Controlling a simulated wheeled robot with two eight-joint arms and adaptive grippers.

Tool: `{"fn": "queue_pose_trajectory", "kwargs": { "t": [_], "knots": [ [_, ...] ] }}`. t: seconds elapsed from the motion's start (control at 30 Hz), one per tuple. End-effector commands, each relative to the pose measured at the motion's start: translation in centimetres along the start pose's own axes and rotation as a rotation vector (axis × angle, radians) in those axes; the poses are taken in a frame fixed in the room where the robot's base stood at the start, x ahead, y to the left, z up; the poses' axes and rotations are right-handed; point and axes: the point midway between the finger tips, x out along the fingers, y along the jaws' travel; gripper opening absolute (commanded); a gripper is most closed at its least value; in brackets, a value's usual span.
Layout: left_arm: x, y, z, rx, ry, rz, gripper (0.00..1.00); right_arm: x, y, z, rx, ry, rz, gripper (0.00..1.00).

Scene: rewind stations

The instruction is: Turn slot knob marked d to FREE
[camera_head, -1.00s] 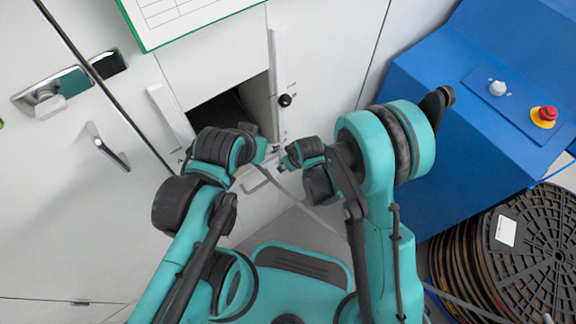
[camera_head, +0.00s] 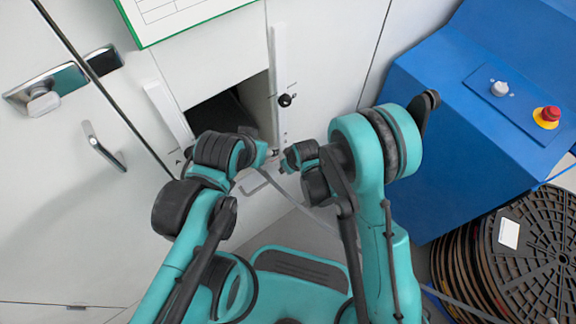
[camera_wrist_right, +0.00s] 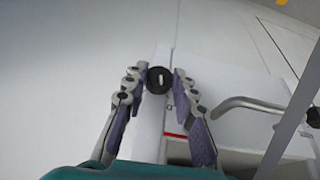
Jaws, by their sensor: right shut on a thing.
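In the right wrist view a round black knob (camera_wrist_right: 160,80) with a pale pointer mark sits on a narrow white post (camera_wrist_right: 150,125). My right gripper (camera_wrist_right: 161,77) is shut on this knob, one finger on each side. No letter or FREE mark can be read. In the head view my right gripper (camera_head: 284,164) is at the lower part of the post (camera_head: 279,60), and the held knob is hidden there. Another black knob (camera_head: 285,100) shows higher on the post, clear of both grippers. My left gripper (camera_head: 269,153) is close beside the right one; its fingers are too small to judge.
A dark open slot (camera_head: 222,108) lies left of the post. A bent metal handle (camera_wrist_right: 250,105) is right of the knob in the wrist view. A blue console (camera_head: 470,120) with a red button (camera_head: 546,117) and stacked reels (camera_head: 520,250) stand at right.

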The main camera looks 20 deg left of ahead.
Motion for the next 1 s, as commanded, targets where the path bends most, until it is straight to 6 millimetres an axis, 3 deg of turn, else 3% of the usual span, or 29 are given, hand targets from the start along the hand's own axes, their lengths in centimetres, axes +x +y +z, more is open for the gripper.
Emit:
{"fn": "queue_pose_trajectory", "kwargs": {
  "t": [0.37, 1.0],
  "knots": [
    [0.0, 0.0, 0.0, 0.000, 0.000, 0.000, 0.48, 0.1, 0.5, 0.0, 0.069, 0.001, -0.155, 0.00],
    [0.0, 0.0, 0.0, 0.000, 0.000, 0.000, 0.48, 0.5, 1.4, 0.2, 0.283, 0.003, -0.678, 0.00]
  ]
}}
